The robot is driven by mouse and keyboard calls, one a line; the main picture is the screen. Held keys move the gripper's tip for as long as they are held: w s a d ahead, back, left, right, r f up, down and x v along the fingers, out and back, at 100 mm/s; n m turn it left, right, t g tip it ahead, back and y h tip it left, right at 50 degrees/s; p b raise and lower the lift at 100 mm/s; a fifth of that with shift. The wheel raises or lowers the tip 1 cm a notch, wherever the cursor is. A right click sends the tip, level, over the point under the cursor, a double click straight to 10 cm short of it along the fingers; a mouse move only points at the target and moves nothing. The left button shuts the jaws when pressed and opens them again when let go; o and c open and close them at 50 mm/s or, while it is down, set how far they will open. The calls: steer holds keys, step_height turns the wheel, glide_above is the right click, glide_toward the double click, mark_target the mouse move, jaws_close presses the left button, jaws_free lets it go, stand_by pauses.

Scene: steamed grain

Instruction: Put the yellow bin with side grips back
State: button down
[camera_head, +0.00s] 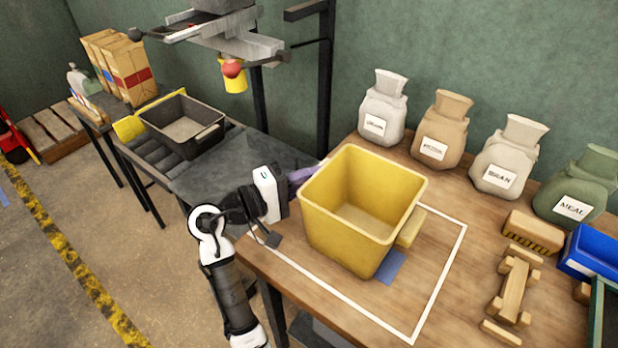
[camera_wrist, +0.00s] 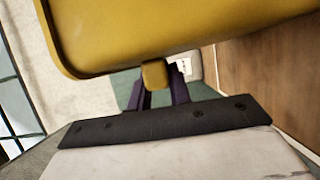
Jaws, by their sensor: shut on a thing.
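The yellow bin (camera_head: 345,225) is empty and open at the top, at the left part of the wooden table. One side grip (camera_head: 410,228) sticks out on its right. My gripper (camera_head: 303,178) is at the bin's left side, its fingers partly hidden behind the bin. In the wrist view, the purple fingers (camera_wrist: 158,92) are shut on the other side grip (camera_wrist: 155,75), below the yellow bin wall (camera_wrist: 170,35). A white outline (camera_head: 443,270) is marked on the table around the bin. I cannot tell whether the bin touches the table.
A blue patch (camera_head: 391,267) shows by the bin's lower right. Several labelled sacks (camera_head: 436,130) line the back wall. Wooden pieces (camera_head: 512,290) and a blue bin (camera_head: 595,255) are at the right. A dark crate (camera_head: 183,127) sits on the roller conveyor at left.

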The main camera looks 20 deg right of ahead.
steer(key=c, duration=1.3)
jaws_free()
steer(key=shift+f, duration=0.1)
steer(key=b+v, duration=0.2)
steer(key=v, duration=1)
